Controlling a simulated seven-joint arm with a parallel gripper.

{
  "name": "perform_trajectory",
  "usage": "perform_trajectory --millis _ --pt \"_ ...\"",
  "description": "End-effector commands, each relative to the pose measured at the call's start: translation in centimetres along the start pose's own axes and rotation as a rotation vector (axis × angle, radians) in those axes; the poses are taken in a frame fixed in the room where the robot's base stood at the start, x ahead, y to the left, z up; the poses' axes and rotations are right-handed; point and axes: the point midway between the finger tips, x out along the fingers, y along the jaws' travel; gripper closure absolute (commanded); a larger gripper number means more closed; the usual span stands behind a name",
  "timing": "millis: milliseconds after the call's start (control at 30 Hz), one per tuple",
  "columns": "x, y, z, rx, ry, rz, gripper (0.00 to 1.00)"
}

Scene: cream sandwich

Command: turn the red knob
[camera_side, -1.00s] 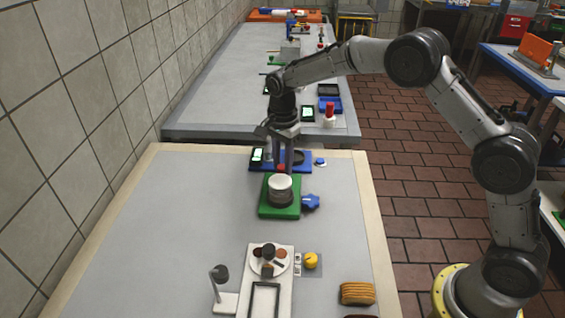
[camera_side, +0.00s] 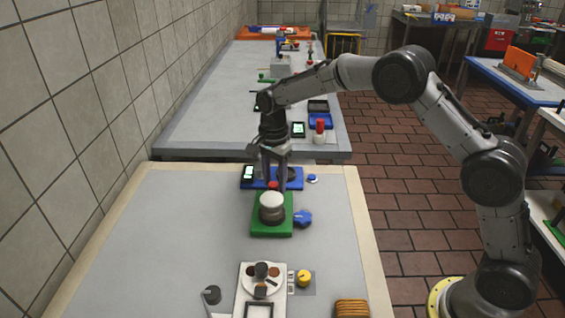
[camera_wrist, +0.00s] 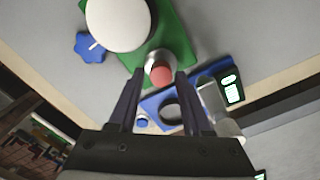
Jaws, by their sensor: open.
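The red knob (camera_wrist: 161,74) is a small red cap on a metallic cylinder, at the edge of the green base (camera_wrist: 184,52) in the wrist view. In the side view the red knob (camera_side: 272,185) shows just behind the white-topped round body (camera_side: 271,201), partly blocked by the fingers. My gripper (camera_wrist: 157,78) is open and empty, its two fingers on either side of the red knob in the wrist view. In the side view my gripper (camera_side: 274,179) points down at the knob. I cannot tell whether either finger touches it.
A blue star-shaped knob (camera_side: 302,218) sticks out right of the green base. Behind is a blue panel (camera_side: 260,184) with a lit display (camera_side: 248,172). In front stand a white tray (camera_side: 244,291) and a yellow knob (camera_side: 304,277). The grey tabletop at left is clear.

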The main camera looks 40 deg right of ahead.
Motion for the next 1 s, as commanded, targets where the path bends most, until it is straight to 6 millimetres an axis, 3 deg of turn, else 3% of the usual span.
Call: perform_trajectory --millis 167,1000 --pt "0.04 -0.25 0.30 -0.118 -0.004 -0.007 0.36" --pt "0.01 -0.27 0.31 -1.046 -0.001 -0.005 0.36"
